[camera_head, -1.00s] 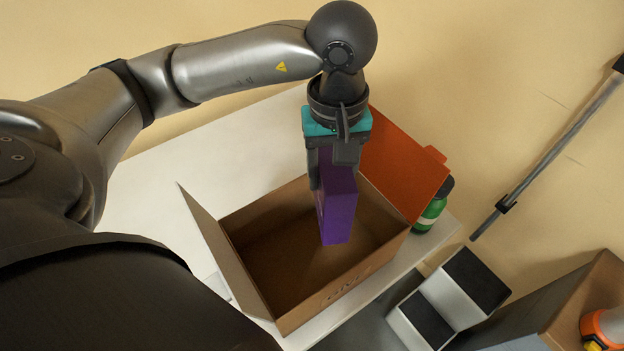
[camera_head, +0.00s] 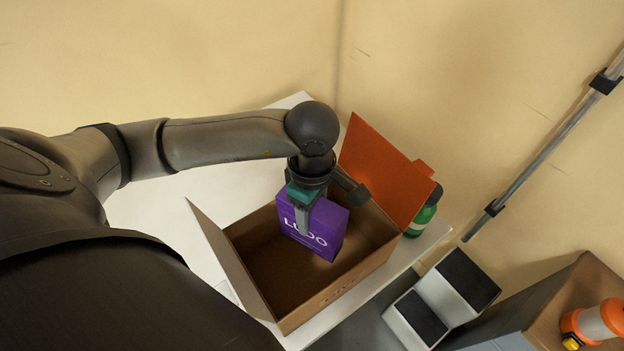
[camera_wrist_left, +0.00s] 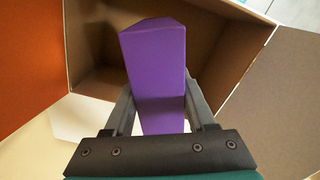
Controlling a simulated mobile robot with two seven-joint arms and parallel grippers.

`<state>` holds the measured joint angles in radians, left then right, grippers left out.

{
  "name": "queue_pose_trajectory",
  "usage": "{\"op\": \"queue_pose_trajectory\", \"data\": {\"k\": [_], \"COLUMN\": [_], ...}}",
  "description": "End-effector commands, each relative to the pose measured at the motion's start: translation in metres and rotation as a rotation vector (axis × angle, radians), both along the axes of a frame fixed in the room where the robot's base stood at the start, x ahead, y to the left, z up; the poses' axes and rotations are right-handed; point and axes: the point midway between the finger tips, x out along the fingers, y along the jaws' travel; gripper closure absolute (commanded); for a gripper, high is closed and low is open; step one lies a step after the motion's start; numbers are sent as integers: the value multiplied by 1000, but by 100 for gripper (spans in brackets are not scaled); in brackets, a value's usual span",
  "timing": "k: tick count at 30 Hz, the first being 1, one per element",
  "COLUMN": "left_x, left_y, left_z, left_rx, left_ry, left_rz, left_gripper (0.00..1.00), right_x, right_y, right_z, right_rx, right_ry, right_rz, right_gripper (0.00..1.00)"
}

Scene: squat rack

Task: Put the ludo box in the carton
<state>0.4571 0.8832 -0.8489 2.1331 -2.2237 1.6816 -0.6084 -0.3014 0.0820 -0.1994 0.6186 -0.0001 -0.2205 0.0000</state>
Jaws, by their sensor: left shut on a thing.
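The purple ludo box (camera_head: 322,222) is at the mouth of the open carton (camera_head: 345,283), toward its back side, with its lettered face turned to the head camera. My left gripper (camera_head: 303,222) is shut on the ludo box, one finger lying across the lettered face. In the left wrist view the ludo box (camera_wrist_left: 155,70) sits between the two fingers of the gripper (camera_wrist_left: 160,108), with the carton's inside (camera_wrist_left: 100,48) beyond it. Whether the box touches the carton floor cannot be told. My right gripper is not in view.
The carton stands on a white table (camera_head: 150,212) with its flaps open. An orange panel (camera_head: 380,172) rises at the carton's back right, and a green bottle (camera_head: 424,216) stands beside it. White steps with black treads (camera_head: 443,296) and an orange lantern (camera_head: 598,322) are at the lower right.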

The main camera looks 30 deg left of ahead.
Motion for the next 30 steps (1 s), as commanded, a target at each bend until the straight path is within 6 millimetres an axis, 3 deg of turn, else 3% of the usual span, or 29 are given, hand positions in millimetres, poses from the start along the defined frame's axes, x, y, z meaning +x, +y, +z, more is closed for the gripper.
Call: {"op": "queue_pose_trajectory", "data": {"k": [3,6,13,18,22,30], "left_x": [-1,0,1,0,1,1], "left_y": [-1,0,0,-1,-1,0], "left_z": [-32,-50,-71,-97,-108,-108], "left_rx": [-1,-1,-1,-1,-1,-1], "left_ry": [4,2,-1,2,-2,-2], "left_rz": [1,0,0,0,-2,-2], "left_gripper": [100,100,100,100,100,100], "right_x": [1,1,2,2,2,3], "right_y": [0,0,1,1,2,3], "right_z": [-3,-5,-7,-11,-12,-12], "right_rx": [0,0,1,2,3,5], "right_ry": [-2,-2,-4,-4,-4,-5], "right_rz": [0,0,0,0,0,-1], "right_gripper": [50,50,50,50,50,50]}}
